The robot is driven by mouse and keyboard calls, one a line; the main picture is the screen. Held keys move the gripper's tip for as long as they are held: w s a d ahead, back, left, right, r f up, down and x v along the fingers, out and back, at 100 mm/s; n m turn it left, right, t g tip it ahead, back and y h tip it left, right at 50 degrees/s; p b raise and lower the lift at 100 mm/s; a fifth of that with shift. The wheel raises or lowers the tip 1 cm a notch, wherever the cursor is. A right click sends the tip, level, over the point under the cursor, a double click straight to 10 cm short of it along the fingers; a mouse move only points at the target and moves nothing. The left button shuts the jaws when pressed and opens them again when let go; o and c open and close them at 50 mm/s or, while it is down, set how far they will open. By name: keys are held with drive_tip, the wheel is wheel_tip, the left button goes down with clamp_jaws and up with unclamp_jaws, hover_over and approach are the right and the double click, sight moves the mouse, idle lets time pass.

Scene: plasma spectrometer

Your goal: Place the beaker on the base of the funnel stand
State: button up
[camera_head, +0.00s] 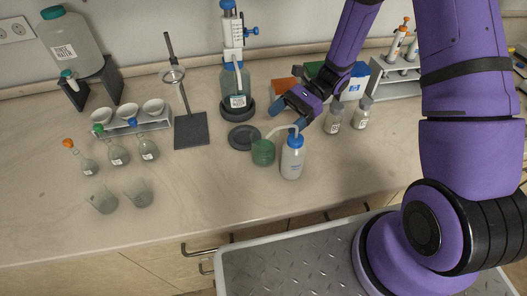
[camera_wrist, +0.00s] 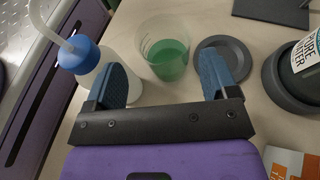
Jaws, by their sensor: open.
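A clear beaker with green liquid (camera_head: 263,152) stands upright on the bench; it also shows in the wrist view (camera_wrist: 166,48). My gripper (camera_head: 286,114) is open and empty above the bench, up and to the right of that beaker in the head view. In the wrist view the blue fingers (camera_wrist: 168,78) are spread, with the beaker ahead of the gap between them. The funnel stand (camera_head: 185,98) has a thin rod, a ring with a funnel and a bare dark rectangular base (camera_head: 191,131). Part of a dark plate, seemingly that base, shows in the wrist view (camera_wrist: 272,10).
A wash bottle (camera_head: 292,157) with a blue cap stands close right of the beaker. A dark round disc (camera_head: 243,137) lies behind it. A dispenser bottle (camera_head: 236,82) stands farther back. Two other beakers (camera_head: 103,200) and several flasks are at left. The front bench is clear.

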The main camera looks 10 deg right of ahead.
sight(254, 145)
drive_tip(key=shift+w+f+x, duration=0.1)
drive_tip(key=shift+f+x, duration=0.05)
drive_tip(key=shift+x, duration=1.8)
drive_tip(key=shift+w+f+x, duration=0.1)
drive_tip(key=shift+f+x, duration=0.05)
drive_tip(key=shift+x, duration=1.75)
drive_tip(key=c, duration=1.1)
drive_tip(key=shift+r, duration=0.1)
